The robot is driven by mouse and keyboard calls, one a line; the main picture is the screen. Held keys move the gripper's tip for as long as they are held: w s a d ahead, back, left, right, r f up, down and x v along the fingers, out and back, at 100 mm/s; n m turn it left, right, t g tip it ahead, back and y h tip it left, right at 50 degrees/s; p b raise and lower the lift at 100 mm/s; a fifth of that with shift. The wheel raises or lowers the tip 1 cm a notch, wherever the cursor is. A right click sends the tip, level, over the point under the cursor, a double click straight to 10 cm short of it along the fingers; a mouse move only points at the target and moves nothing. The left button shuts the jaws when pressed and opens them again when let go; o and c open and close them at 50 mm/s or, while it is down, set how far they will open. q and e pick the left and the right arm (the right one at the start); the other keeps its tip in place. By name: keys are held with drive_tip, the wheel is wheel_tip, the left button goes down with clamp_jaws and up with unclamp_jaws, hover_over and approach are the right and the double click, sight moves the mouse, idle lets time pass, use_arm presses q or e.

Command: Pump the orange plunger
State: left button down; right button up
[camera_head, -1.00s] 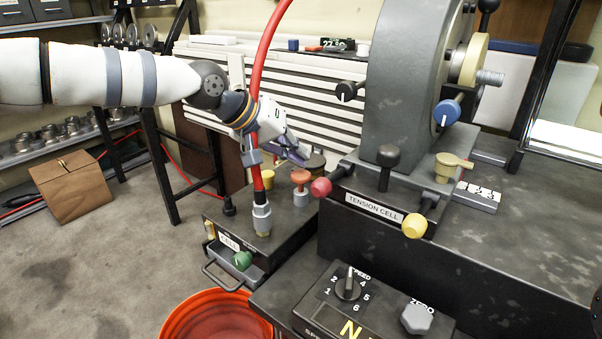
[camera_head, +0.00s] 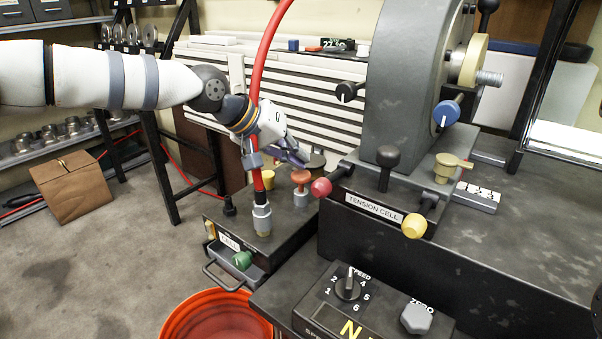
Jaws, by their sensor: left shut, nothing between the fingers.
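The orange plunger (camera_head: 301,178) is a round mushroom-shaped knob on a pale stem. It stands on top of the dark cell box (camera_head: 232,222), left of the tension cell. My left gripper (camera_head: 303,163) is shut and empty, with its fingertips just above the plunger's cap. I cannot tell whether the fingertips touch the cap. My right gripper is not in view.
A red hose (camera_head: 257,110) rises from the box in front of my left wrist. A yellow knob (camera_head: 268,178), a green knob (camera_head: 242,261) and a red knob (camera_head: 321,187) are close by. An orange bucket (camera_head: 205,315) stands below.

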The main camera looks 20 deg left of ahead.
sight(298, 172)
use_arm(q)
drive_tip(key=shift+f, duration=0.2)
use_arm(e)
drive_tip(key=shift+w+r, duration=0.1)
use_arm(q)
drive_tip(key=shift+f, duration=1.35)
idle(1.0)
drive_tip(key=shift+r, duration=0.1)
drive_tip(key=shift+r+p, duration=0.45)
drive_tip(key=shift+r, duration=1.15)
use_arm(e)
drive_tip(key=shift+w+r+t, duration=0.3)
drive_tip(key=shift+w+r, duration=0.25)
use_arm(q)
drive_tip(key=shift+r+p, duration=0.5)
drive_tip(key=shift+r, duration=2.15)
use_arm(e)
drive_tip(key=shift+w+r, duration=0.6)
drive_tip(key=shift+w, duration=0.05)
use_arm(q)
drive_tip(key=shift+f, duration=0.1)
